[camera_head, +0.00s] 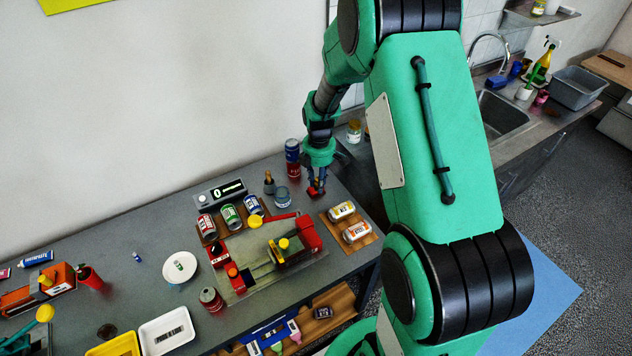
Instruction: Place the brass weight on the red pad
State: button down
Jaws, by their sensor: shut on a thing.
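My gripper (317,186) points down over the back right of the grey table, just right of a glass jar. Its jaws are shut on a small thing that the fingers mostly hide. Red shows at the fingertips, and I cannot tell whether it belongs to the held thing, the fingers or the red pad below. I cannot make out the brass weight for certain. A small dark item with a tan top (268,181) stands left of the jar, and I cannot tell what it is.
The glass jar (281,197) and a blue-and-red can (293,158) stand close to my gripper. A scale (221,192), several cans and a red fixture (309,234) lie to the left. A wooden board (345,244) with two containers is in front. The table's right edge is near.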

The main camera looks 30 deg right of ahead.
aim_at(316, 180)
jog(key=shift+w+d+f, duration=0.1)
jog(key=shift+w+d, duration=0.15)
jog(key=shift+w, duration=0.55)
jog(key=shift+w+d+f, duration=0.1)
jog(key=shift+w+d, duration=0.1)
jog(key=shift+w, duration=0.55)
jog(key=shift+w+d, duration=0.1)
jog(key=shift+w, duration=0.35)
jog(key=shift+f+b, duration=0.4)
jog(key=shift+f, duration=1.35)
jog(key=shift+f, duration=0.1)
jog(key=c, duration=1.5)
grip_release()
jog(key=shift+o, duration=0.2)
notch_tip(316, 180, up, 12)
jog(key=p, duration=0.1)
